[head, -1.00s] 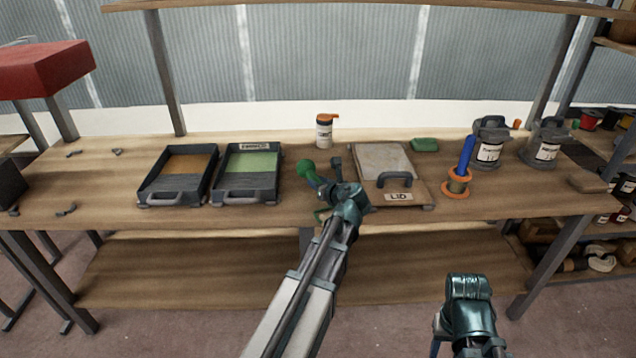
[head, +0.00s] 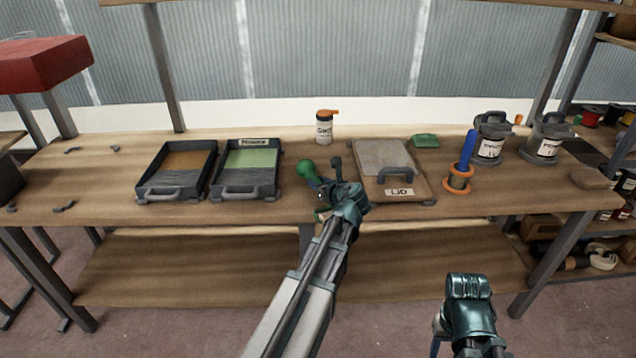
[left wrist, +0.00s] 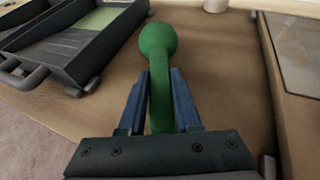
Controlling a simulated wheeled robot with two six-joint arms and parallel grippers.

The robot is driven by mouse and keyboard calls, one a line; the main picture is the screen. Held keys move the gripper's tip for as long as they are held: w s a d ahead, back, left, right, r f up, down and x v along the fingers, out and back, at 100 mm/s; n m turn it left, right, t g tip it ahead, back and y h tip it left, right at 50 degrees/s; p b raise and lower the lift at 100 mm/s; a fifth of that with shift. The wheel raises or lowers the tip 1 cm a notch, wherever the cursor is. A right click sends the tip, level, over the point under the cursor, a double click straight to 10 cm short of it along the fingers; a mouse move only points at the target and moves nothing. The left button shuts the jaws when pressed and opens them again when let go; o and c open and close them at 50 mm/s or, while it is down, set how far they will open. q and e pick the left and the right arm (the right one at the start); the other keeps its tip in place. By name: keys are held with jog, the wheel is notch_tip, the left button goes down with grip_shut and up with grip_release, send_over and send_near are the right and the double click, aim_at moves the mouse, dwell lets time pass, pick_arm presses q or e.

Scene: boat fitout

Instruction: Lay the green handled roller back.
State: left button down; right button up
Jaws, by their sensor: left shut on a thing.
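The green handle (head: 306,168) of the roller shows in the head view as a rounded green end just past my left gripper (head: 322,187). In the left wrist view the green handle (left wrist: 159,62) stands between the two blue fingers of my left gripper (left wrist: 160,88), which is shut on it. The roller's head is not visible. The gripper is over the bench between the green-filled tray (head: 266,191) and the lid board (head: 420,190); I cannot tell whether the roller touches the bench. My right arm is low at the front right, and its fingertips are not clearly visible.
A brown-filled tray (head: 152,190) stands left of the green-filled one. A bottle with an orange cap (head: 324,128) stands behind my left gripper.

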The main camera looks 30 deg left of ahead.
pick_arm(q)
jog(key=shift+f, duration=0.2)
jog(key=c, duration=0.5)
grip_release()
jog(key=p+v, duration=0.5)
jog(key=v, duration=0.8)
jog(key=shift+s+d, duration=0.25)
jog(key=shift+d, duration=0.05)
